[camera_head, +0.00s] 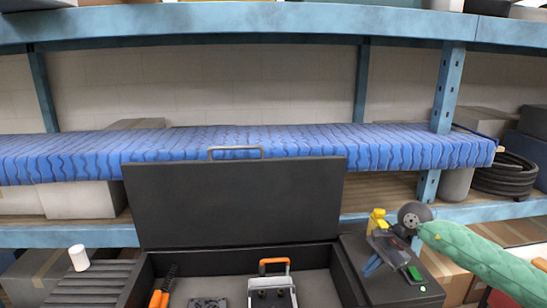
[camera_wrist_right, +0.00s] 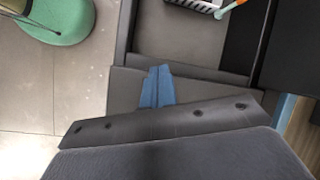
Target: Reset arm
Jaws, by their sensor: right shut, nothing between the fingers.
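My right arm comes in from the right in the head view, with a green sleeve. My right gripper (camera_head: 372,265) has blue fingers, shut and empty, over the right side of the open black toolbox (camera_head: 141,283). In the right wrist view the two blue fingers of the right gripper (camera_wrist_right: 156,87) lie together with nothing between them. They show over a dark grey surface beside the box; whether they touch it I cannot tell. My left gripper is in neither view.
The toolbox lid (camera_head: 235,205) stands upright. Inside are an orange-handled tool (camera_head: 156,298), a dark flat piece (camera_head: 208,302) and a grey item with an orange handle (camera_head: 273,292). Behind is a blue-framed shelf (camera_head: 445,90) with a blue padded layer (camera_head: 300,143). A white cylinder (camera_head: 78,257) stands at left.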

